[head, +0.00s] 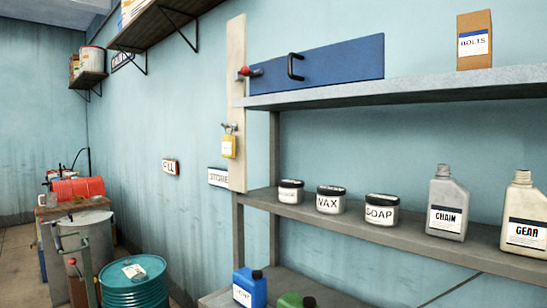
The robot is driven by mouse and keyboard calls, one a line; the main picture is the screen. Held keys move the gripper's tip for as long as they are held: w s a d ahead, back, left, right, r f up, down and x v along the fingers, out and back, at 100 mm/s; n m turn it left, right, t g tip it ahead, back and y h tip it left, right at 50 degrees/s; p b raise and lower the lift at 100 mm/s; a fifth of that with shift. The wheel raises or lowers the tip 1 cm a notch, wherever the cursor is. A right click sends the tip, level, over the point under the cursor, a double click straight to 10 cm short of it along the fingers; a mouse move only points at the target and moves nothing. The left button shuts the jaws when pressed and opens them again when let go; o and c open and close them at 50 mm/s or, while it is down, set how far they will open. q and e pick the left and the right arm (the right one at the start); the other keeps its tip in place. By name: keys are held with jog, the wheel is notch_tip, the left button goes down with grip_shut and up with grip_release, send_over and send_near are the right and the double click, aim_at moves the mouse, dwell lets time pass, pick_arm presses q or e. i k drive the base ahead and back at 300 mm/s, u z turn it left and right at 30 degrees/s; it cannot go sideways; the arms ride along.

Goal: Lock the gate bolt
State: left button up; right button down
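The blue gate panel (340,66) stands upright along the upper shelf and carries a black handle (293,67). At its left end is a dark bolt (256,71) with a red knob (243,72), in front of the pale wooden post (237,150). I cannot tell whether the bolt is seated in the post. A yellow padlock (229,147) hangs on a metal hasp lower on the post. Neither of my grippers is in view.
The grey upper shelf (420,88) holds a BOLTS box (474,42). The lower shelf (400,232) holds several tubs and bottles, including CHAIN (447,206) and GEAR (524,217). A teal drum (133,285) stands at lower left. The wall left of the post is mostly clear.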

aim_at(245, 71)
jog(key=u, duration=1.6)
jog(key=i, duration=0.8)
jog(key=z, duration=2.8)
